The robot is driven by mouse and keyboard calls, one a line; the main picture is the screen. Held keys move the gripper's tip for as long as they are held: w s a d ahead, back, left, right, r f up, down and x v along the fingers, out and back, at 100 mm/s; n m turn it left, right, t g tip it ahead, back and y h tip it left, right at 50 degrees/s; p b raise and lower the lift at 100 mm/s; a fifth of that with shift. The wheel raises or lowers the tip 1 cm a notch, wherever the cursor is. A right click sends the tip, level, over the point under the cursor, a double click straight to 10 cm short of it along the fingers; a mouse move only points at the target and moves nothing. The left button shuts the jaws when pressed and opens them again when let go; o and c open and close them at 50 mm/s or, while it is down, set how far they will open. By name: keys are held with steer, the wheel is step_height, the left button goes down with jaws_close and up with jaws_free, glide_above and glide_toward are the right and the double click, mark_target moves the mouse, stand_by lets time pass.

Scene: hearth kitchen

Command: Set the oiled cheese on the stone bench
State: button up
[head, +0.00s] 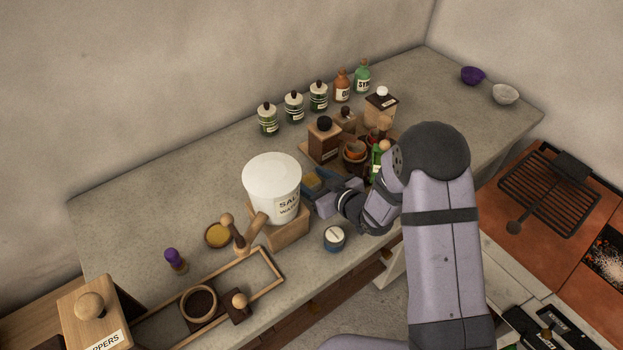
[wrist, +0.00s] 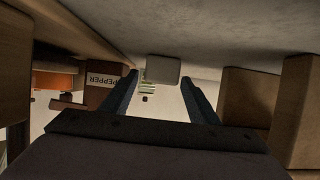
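My gripper (head: 313,190) is low over the bench, just right of a white salt-water tub. A small yellowish piece (head: 313,183) shows by its fingers in the head view; I cannot tell for sure whether it is the cheese. In the wrist view my gripper (wrist: 158,82) is open, its two dark fingers apart. A pale grey block (wrist: 162,70) shows between and beyond the fingertips, touching neither; I cannot tell what it is. The stone bench (head: 135,215) is grey and runs along the wall. A round dish with yellow contents (head: 218,235) sits left of the tub.
The white tub (head: 272,175) stands on a wooden block close to my gripper. A pepper box (head: 323,140) and several bottles stand behind it. A small blue jar (head: 334,238) is in front. A wooden tray frame (head: 265,262) lies front left. The bench's back left is clear.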

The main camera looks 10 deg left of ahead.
steer(key=shift+r, duration=0.1)
steer(key=shift+r, duration=0.2)
steer(key=shift+s+d, duration=0.25)
steer(key=shift+d, duration=0.05)
steer(key=b+v, duration=0.1)
steer(key=v, duration=0.8)
steer(key=shift+s+d+r, duration=0.1)
steer(key=shift+d+r, duration=0.05)
steer(key=shift+o, duration=0.5)
steer(key=shift+v, duration=0.9)
steer(key=shift+g+h, duration=0.8)
steer(key=shift+g, duration=0.1)
steer(key=w+a, duration=0.1)
steer(key=a, duration=0.1)
steer(key=w+a+f, duration=0.1)
steer(key=w+a, duration=0.1)
steer(key=shift+w, duration=0.15)
steer(key=shift+w+a+h, duration=0.3)
steer(key=shift+w, duration=0.15)
steer(key=shift+f+p+x, duration=0.15)
steer(key=shift+p+x, duration=0.15)
steer(key=shift+x, duration=1.55)
steer(key=shift+f+p+x, duration=0.15)
steer(key=shift+p+x, duration=0.1)
steer(key=shift+x, duration=1.6)
